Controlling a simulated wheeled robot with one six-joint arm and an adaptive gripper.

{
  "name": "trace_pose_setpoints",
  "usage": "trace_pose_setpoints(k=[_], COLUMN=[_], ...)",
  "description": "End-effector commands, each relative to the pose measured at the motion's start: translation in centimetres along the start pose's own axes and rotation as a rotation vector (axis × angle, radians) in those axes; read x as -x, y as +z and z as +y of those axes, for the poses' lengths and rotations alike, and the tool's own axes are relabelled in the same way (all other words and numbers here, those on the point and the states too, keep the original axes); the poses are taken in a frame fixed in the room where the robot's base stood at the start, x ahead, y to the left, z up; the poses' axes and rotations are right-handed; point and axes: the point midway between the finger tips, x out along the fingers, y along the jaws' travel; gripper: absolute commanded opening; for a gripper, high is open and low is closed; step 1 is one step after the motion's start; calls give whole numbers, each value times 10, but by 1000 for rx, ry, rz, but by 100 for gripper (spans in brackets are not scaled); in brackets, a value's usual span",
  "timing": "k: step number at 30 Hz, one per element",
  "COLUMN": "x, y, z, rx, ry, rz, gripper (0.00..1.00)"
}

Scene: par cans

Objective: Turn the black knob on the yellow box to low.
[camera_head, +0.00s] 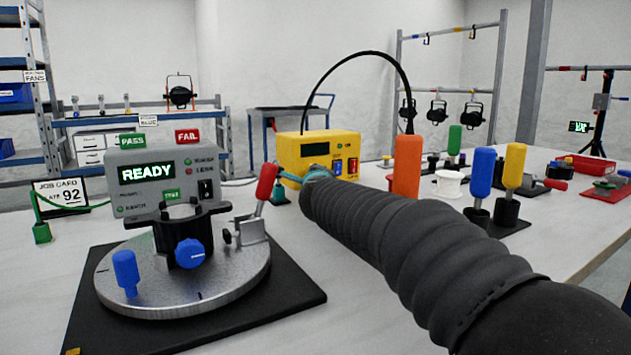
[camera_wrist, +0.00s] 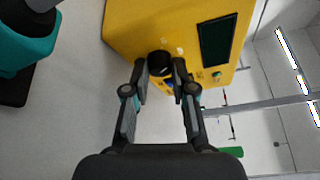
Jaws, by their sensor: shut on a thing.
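The yellow box (camera_head: 293,150) stands on the white table in the middle of the head view, behind my arm. It also fills the top of the wrist view (camera_wrist: 140,25), with a dark display (camera_wrist: 216,40). The black knob (camera_wrist: 160,60) is on its face in the wrist view, between the fingertips of my gripper (camera_wrist: 161,72). The fingers are closed on the knob from both sides. The knob's pointer and setting marks are too small to read. In the head view my arm hides the knob and most of the gripper.
A grey READY box (camera_head: 165,180) and a round metal turntable (camera_head: 185,275) with a black clamp and red-handled lever stand at left. A black cable arches above the yellow box.

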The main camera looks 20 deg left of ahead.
Motion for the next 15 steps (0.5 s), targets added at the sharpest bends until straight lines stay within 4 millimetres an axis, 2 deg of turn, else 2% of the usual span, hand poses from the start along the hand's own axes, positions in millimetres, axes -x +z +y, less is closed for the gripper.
trace_pose_setpoints(k=[2, 3, 5, 6, 15], x=[0, 0, 0, 0, 1], y=[0, 0, 0, 0, 0], z=[0, 0, 0, 0, 0], rx=[0, 0, 0, 0, -1], ry=[1, 1, 1, 1, 0], rz=[0, 0, 0, 0, 0], gripper=[0, 33, 48, 50, 50])
